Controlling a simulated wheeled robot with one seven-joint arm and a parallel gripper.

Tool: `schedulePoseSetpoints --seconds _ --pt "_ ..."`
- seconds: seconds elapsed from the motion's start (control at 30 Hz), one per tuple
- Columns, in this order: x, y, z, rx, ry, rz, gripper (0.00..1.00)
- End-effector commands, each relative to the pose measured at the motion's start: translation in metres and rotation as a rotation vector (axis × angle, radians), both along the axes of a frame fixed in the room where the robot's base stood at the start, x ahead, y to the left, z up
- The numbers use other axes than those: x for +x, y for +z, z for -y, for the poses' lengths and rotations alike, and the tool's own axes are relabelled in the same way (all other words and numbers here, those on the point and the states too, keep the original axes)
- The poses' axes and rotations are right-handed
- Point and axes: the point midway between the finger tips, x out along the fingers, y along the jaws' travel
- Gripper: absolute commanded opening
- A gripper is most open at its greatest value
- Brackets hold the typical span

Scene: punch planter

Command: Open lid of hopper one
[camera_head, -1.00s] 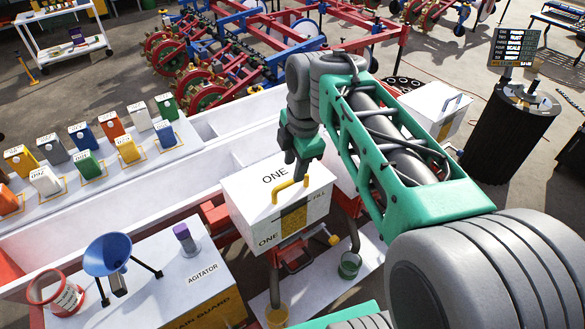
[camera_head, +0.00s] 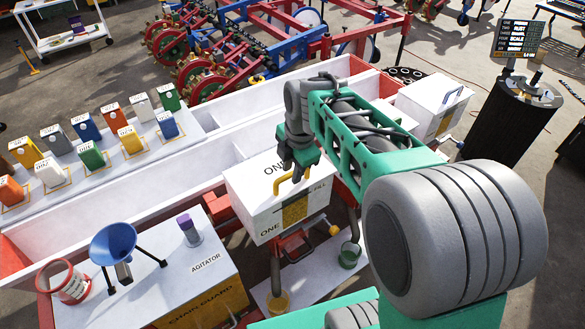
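Hopper one (camera_head: 262,215) is a white box labelled ONE, with its lid (camera_head: 245,180) lying shut on top. A yellow handle (camera_head: 281,183) stands at the lid's front edge. My gripper (camera_head: 298,176) points down just right of the handle, close above the lid. The fingers look dark and partly overlap; I cannot tell whether they touch the handle or how far apart they are.
A second white hopper (camera_head: 428,106) with a blue handle stands at the right behind my arm. A white trough runs along the back. The agitator table (camera_head: 215,265) with a blue funnel (camera_head: 113,243) stands at front left. Green and yellow buckets sit below hopper one.

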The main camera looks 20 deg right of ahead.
Motion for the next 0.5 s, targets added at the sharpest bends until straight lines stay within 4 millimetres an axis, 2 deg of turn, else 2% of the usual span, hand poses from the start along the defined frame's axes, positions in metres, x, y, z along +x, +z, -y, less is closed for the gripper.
schedulePoseSetpoints --seconds 0.03,0.33,0.5 --pt "0.0 0.0002 0.0 0.0 0.0 0.0 0.24" --pt "-0.0001 0.0004 0.0 0.0 0.0 0.0 0.0" --pt "-0.0001 0.0004 0.0 0.0 0.0 0.0 0.0"
